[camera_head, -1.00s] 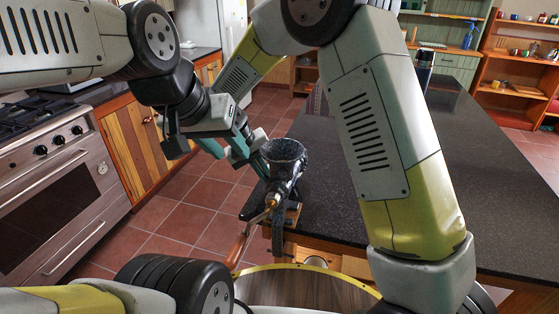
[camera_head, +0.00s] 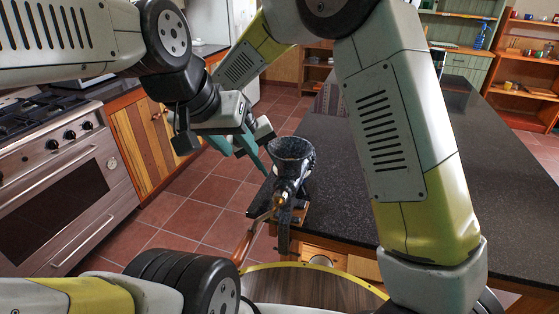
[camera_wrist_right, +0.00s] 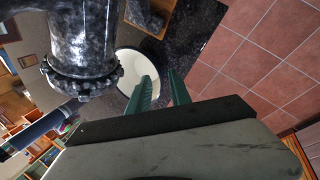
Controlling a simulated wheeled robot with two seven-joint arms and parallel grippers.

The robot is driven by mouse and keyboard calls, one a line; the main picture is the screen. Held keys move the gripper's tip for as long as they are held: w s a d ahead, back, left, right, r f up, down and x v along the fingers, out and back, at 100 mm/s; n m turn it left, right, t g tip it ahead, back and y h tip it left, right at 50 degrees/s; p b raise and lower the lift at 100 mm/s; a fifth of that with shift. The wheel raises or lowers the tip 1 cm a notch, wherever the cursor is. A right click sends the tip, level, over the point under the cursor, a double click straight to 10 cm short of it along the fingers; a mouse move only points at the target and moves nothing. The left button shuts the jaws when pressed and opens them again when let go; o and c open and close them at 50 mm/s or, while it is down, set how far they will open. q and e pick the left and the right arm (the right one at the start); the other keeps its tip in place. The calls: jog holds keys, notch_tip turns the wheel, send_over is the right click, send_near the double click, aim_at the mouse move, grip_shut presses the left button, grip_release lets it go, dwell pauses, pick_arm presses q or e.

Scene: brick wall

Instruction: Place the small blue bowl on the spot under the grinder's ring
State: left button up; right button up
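The dark speckled grinder (camera_head: 291,165) stands at the left edge of the black table. In the right wrist view its flanged ring (camera_wrist_right: 85,78) is at upper left. The bowl (camera_wrist_right: 128,64) shows its pale inside just right of the ring; its blue outside is not clear. My right gripper (camera_wrist_right: 159,82) has its green fingers apart, one overlapping the bowl's rim, the other outside it; contact is unclear.
The black table (camera_head: 490,170) extends right and back, mostly bare. An oven (camera_head: 60,170) and wooden cabinets stand at left. Tiled floor (camera_head: 205,215) lies between them and the table. A wooden handle (camera_head: 253,237) hangs beside the grinder. Shelves stand at the back right.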

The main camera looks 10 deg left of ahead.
jog(key=v, duration=0.9)
jog(key=d+r, duration=0.1)
jog(key=d, duration=0.2)
jog(key=d+r+y, duration=0.1)
jog(key=d+r, duration=0.1)
jog(key=d+r+y, duration=0.1)
jog(key=d, duration=0.2)
jog(key=shift+s+d+r+m+g, duration=0.2)
jog(key=shift+d+m+g, duration=0.1)
jog(key=shift+d+m, duration=0.1)
jog(key=s+d+r+m+t+y, duration=0.1)
jog(key=s+d+t+y, duration=0.1)
jog(key=s+d, duration=0.5)
jog(key=s+d+r+m+t+y, duration=0.2)
jog(key=s+d, duration=0.5)
jog(key=d, duration=0.6)
jog(key=shift+s+r+m+t+y, duration=0.15)
jog(key=shift+s+m+t+y, duration=0.1)
jog(key=shift+m+t+y, duration=0.05)
jog(key=shift+d, duration=0.15)
